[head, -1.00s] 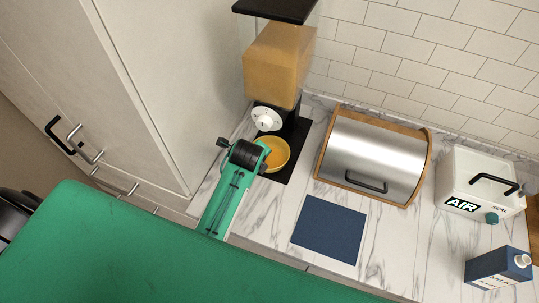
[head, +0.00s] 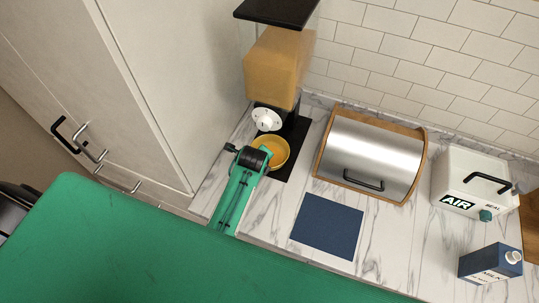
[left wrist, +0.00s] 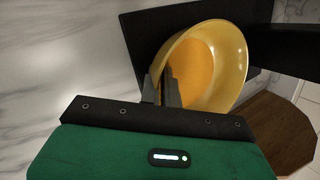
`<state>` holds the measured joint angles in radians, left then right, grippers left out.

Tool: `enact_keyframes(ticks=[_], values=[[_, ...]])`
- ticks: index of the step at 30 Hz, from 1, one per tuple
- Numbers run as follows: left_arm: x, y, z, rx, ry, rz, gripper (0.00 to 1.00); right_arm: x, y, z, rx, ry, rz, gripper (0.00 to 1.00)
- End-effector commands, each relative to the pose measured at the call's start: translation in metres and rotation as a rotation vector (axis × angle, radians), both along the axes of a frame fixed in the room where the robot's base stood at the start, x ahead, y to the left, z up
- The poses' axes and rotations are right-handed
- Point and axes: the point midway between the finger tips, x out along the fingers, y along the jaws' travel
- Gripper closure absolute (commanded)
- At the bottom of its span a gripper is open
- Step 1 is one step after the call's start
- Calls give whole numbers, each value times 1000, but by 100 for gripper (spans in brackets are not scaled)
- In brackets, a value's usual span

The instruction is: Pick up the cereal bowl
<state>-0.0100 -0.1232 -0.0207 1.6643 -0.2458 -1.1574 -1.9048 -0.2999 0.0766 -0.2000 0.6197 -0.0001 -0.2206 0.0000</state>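The yellow cereal bowl (head: 280,148) is below the cereal dispenser's white knob (head: 266,119), over a black base (head: 297,142). Its inside looks orange at the bottom. My left gripper (head: 268,155) is at the bowl's near left rim. In the left wrist view the bowl (left wrist: 232,60) opens toward the camera, and my left gripper (left wrist: 162,88) has one finger outside the wall and one inside. The fingers are close together and look shut on the rim. I cannot tell whether the bowl is off the base. My right gripper is not in view.
The dispenser (head: 277,66) stands behind the bowl. A tall cabinet (head: 150,80) is on the left. A steel bread box (head: 372,155), a blue mat (head: 327,226), a white AIR box (head: 466,179) and a milk carton (head: 490,263) are to the right. Bare marble surrounds the mat.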

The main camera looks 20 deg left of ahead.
Motion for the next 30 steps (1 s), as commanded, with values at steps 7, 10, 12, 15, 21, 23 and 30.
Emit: enact_keyframes(ticks=[7,10,12,15,21,23,30], values=[[0,0,0,0,0,0,100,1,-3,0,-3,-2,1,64],[0,0,0,0,0,0,100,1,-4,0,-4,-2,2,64],[0,0,0,0,0,0,100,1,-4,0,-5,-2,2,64],[0,0,2,0,0,0,100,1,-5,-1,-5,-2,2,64],[1,0,9,0,-2,0,100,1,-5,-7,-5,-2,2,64],[1,0,13,0,-3,0,100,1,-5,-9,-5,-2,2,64],[1,1,34,1,-6,1,100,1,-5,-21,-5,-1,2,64]])
